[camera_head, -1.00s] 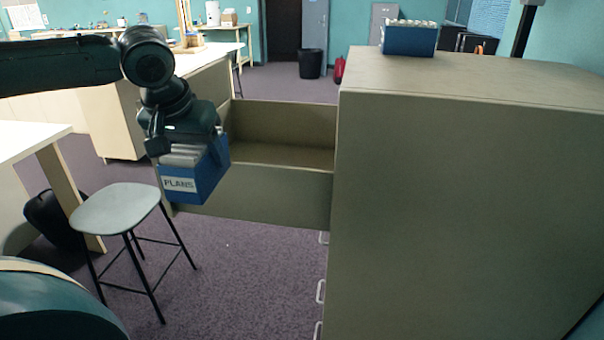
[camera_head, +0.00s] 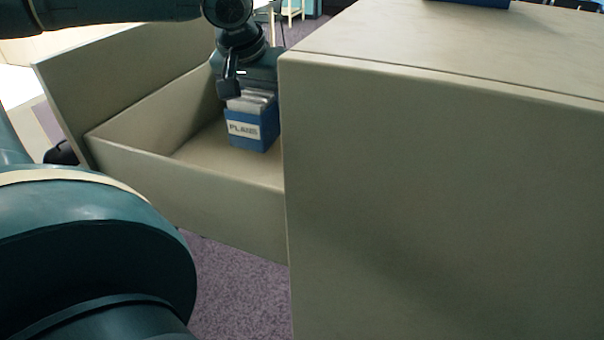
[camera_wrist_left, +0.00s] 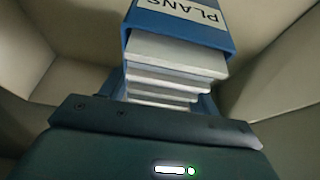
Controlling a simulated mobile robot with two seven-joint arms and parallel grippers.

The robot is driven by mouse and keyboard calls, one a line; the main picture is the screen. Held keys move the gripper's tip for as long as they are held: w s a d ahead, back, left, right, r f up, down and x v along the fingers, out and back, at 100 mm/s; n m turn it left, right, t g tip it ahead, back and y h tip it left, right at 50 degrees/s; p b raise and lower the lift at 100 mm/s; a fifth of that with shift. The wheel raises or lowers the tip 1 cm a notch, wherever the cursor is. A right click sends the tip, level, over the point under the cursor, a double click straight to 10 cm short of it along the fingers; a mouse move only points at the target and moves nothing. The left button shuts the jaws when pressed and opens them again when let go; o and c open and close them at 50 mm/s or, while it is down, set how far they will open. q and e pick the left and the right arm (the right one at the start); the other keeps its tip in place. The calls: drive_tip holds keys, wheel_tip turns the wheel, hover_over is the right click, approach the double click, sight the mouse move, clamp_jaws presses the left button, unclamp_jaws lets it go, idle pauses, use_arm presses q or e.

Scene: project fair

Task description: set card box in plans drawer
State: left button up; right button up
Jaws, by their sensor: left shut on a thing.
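The blue card box (camera_head: 252,134), labelled PLANS and filled with white cards, is inside the open plans drawer (camera_head: 185,172), near the cabinet end. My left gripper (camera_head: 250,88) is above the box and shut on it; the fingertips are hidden. In the left wrist view the card box (camera_wrist_left: 185,30) is upright in front of the gripper (camera_wrist_left: 160,115), with the drawer's walls around it. I cannot tell whether the box's base touches the drawer floor. My right gripper is not in view.
The tall cabinet (camera_head: 440,190) fills the right side, close to my left gripper. Another blue box (camera_head: 480,2) is on its top, cut by the picture edge. The drawer floor left of the card box is clear. Purple carpet (camera_head: 240,290) lies below.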

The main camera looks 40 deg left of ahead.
sight(244, 104)
use_arm(q)
drive_tip(key=shift+s+f, duration=0.35)
drive_tip(key=shift+f, duration=0.1)
wheel_tip(244, 104, down, 10)
drive_tip(key=shift+w+r+b, duration=0.1)
drive_tip(key=shift+w+b, duration=0.05)
drive_tip(key=shift+b, duration=0.4)
drive_tip(key=o, duration=1.2)
drive_tip(key=shift+r, duration=0.4)
drive_tip(key=v, duration=0.5)
drive_tip(key=p+v, duration=0.1)
drive_tip(key=v, duration=0.5)
drive_tip(key=shift+s+d+p, duration=0.1)
drive_tip(key=shift+s+p, duration=0.2)
